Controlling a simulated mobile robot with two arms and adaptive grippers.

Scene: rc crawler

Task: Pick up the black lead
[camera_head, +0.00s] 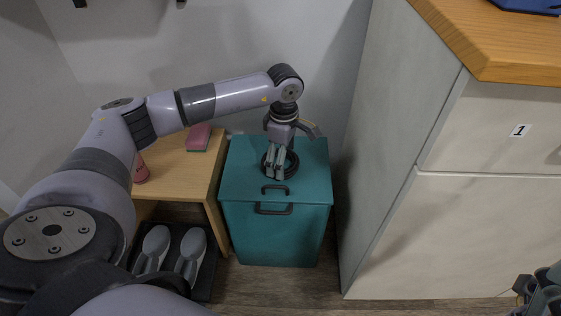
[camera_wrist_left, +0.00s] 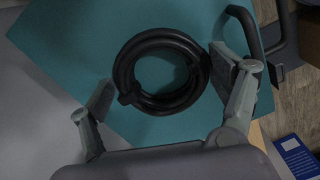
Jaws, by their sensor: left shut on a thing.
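The black lead (camera_head: 290,164) is a round coil on the lid of a teal box (camera_head: 232,188). My left gripper (camera_head: 275,162) reaches down over it and hides part of the coil in the head view. The coil seems still flat on the lid. My right gripper (camera_head: 541,297) shows only partly at the bottom right corner, far from the lead.
The teal box has black handles (camera_head: 273,209). A wooden side table (camera_head: 172,180) at its left carries a pink-and-green block (camera_head: 199,137) and a red item (camera_head: 140,171). Grey shoes (camera_head: 190,254) stand below. A tall cabinet (camera_head: 480,215) rises close on the right.

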